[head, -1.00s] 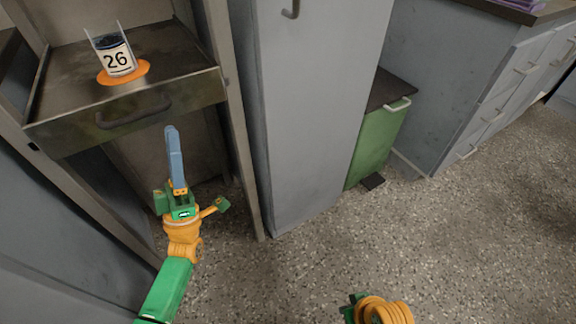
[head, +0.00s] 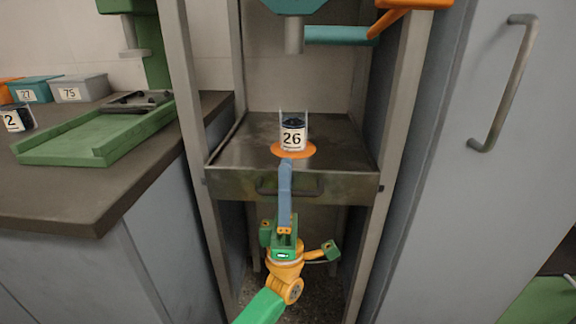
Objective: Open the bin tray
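A dark, worn metal tray (head: 235,183) with a dark bar handle (head: 310,191) on its front sits in a grey upright frame. My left gripper (head: 286,166) points up in front of the tray and covers the middle of the handle. Its blue fingers are seen in line as one strip, so its opening and any contact with the handle are unclear. My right gripper is out of view.
A teal machine part with an orange lever (head: 405,14) hangs above the tray. At left, a counter (head: 80,205) holds a green tray (head: 95,135) and numbered bins (head: 80,88). A tall grey cabinet (head: 450,200) stands close at right. Open space lies under the tray.

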